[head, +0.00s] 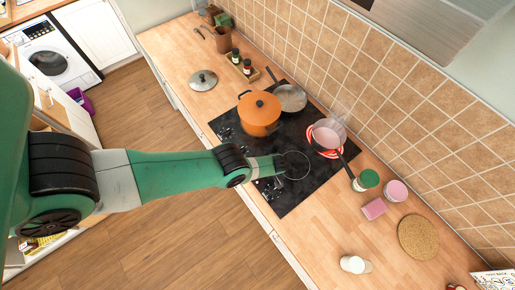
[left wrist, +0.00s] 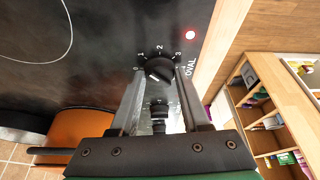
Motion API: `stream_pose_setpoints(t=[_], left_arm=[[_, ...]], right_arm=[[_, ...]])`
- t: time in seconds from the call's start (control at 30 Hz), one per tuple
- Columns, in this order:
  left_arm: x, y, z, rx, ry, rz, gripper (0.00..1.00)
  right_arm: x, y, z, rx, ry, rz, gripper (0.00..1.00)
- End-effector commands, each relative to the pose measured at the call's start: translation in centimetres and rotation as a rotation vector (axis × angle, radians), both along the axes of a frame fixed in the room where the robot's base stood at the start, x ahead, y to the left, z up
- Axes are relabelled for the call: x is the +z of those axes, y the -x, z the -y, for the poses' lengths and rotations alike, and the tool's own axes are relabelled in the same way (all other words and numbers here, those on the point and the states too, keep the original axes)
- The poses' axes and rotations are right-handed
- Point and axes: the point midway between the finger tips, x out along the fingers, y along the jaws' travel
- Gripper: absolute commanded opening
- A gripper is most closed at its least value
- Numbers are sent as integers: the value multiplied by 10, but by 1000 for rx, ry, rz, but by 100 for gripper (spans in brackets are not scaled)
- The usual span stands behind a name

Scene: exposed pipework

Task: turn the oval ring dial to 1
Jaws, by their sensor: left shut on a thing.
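The oval ring dial (left wrist: 159,69) is a black knob on the dark cooktop. A white scale with 0, 1, 2 and 3 surrounds it, and the label OVAL stands beside it. My left gripper (left wrist: 158,82) is shut on this dial, with one finger on each side. Which number the dial points to I cannot tell. A second dark knob (left wrist: 159,110) shows between the fingers, nearer the wrist. In the head view my left gripper (head: 266,168) is at the cooktop's front edge, and the dial is hidden there. My right gripper is not in view.
The cooktop (head: 302,188) carries an orange pot (head: 259,116), a grey pan (head: 290,98) and a pink-filled pan (head: 328,133) on a glowing ring. Jars and a cork mat (head: 418,237) lie to the right.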

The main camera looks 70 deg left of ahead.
Motion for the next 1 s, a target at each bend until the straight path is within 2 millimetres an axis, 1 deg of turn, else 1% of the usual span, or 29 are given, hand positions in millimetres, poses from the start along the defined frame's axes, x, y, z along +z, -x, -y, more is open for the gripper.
stream_pose_setpoints(t=[0.5,0.53,0.67,0.7,0.93,1.0], left_arm=[[0,0,0,20,1,1,0],[0,0,0,20,1,1,52],[0,0,0,20,1,1,75],[0,0,0,20,1,1,76],[0,0,0,20,0,1,76],[4,-1,1,19,0,0,76]], right_arm=[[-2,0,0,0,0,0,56],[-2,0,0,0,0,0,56],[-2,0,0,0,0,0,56],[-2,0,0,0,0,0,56],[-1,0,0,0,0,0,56],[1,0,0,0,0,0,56]])
